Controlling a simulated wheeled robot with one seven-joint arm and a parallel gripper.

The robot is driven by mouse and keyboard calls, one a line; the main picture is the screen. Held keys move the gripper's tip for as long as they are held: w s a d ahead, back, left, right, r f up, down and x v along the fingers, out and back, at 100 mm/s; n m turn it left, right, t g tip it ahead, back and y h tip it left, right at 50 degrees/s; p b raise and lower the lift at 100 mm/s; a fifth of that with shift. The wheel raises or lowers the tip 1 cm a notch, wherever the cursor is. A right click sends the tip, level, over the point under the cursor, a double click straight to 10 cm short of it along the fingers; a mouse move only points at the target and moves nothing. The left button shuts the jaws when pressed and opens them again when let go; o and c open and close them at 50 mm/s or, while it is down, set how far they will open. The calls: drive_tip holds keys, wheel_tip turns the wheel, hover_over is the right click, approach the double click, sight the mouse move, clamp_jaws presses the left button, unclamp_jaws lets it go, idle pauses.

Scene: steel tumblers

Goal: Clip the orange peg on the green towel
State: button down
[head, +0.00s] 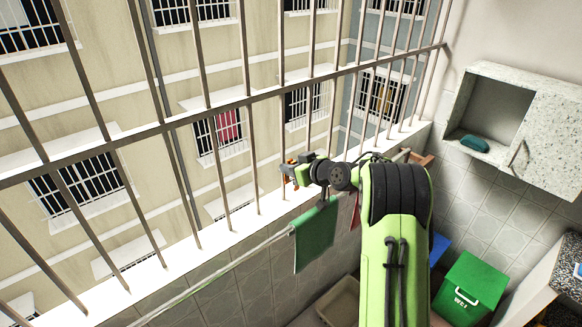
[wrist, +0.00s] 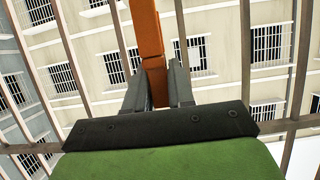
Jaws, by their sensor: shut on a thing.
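The green towel (head: 314,238) hangs from a thin rail in front of the barred window, in the head view. My gripper (head: 286,172) is above and slightly left of the towel's top edge, close to the bars. In the wrist view my gripper (wrist: 157,82) has its grey fingers shut on the orange peg (wrist: 147,36), which sticks out beyond them. In the head view only small orange parts show at the gripper's end. The peg is apart from the towel. The towel is not visible in the wrist view.
The rail (head: 215,269) runs from lower left towards the towel. Window bars (head: 247,98) stand close behind my gripper. A red cloth (head: 356,210) is partly hidden behind my arm. A green bin (head: 470,287) and a wall cabinet (head: 545,130) are to the right.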

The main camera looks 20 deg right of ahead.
drive_tip(key=s+d, duration=0.2)
drive_tip(key=s, duration=0.1)
drive_tip(key=b, duration=0.1)
hover_over(315, 209)
drive_tip(key=shift+d+r, duration=0.1)
drive_tip(key=shift+r, duration=0.1)
wheel_tip(315, 209, down, 6)
drive_tip(key=b, duration=0.6)
drive_tip(key=shift+r, duration=0.15)
drive_tip(key=shift+r, duration=0.1)
drive_tip(key=c, duration=0.9)
unclamp_jaws()
